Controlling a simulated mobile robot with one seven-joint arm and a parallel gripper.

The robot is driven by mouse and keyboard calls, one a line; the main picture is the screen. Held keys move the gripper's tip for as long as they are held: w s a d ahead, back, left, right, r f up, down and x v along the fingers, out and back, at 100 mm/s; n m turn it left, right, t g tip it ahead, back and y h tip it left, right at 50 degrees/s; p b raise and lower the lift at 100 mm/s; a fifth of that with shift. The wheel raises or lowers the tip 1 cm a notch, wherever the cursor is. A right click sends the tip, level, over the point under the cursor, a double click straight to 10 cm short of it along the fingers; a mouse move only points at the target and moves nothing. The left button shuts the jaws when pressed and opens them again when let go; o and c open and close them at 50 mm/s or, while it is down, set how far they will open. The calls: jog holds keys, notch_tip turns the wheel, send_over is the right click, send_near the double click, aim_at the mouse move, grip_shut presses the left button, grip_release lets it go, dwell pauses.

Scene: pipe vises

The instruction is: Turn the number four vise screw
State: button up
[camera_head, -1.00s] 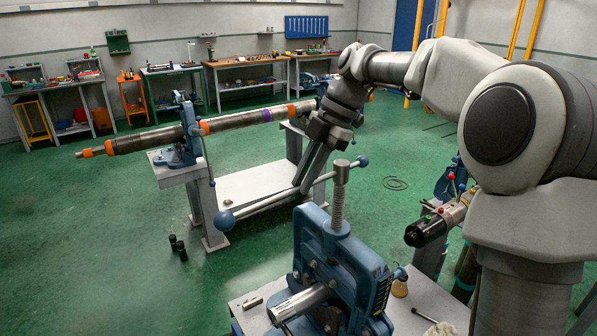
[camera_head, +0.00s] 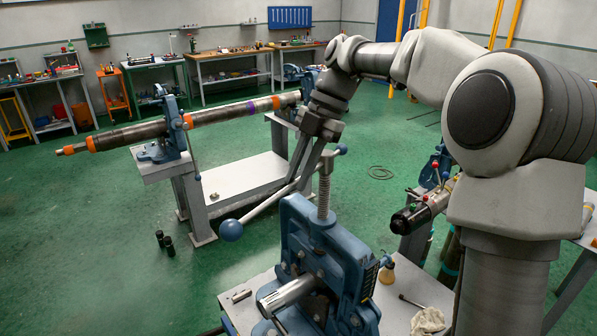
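The vise in front of me (camera_head: 318,255) is blue, with an upright threaded screw (camera_head: 324,198) and a steel cross handle (camera_head: 262,208) through its top. The handle has a blue ball at each end, a large one at the near left and a smaller one at the far right. A short bright pipe (camera_head: 285,296) lies in the vise jaws. My gripper (camera_head: 298,186) points down from the far side, its fingertips at the handle between the screw and the left ball. I cannot tell whether the fingers are closed around the bar. No number is readable on this vise.
A bench with another blue vise (camera_head: 170,133) carries a long pipe (camera_head: 215,115) behind. A powered tool (camera_head: 420,212), an oil can (camera_head: 387,273) and a rag (camera_head: 427,320) are to the right. Black cylinders (camera_head: 164,243) stand on the green floor, which is open at left.

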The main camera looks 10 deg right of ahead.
jog(key=o, duration=0.4)
jog(key=shift+w+f, duration=0.1)
jog(key=shift+w+d+r, duration=0.1)
jog(key=shift+d+r, duration=0.1)
jog(key=shift+r, duration=0.45)
jog(key=shift+p+v, duration=2.75)
jog(key=shift+v, duration=5.35)
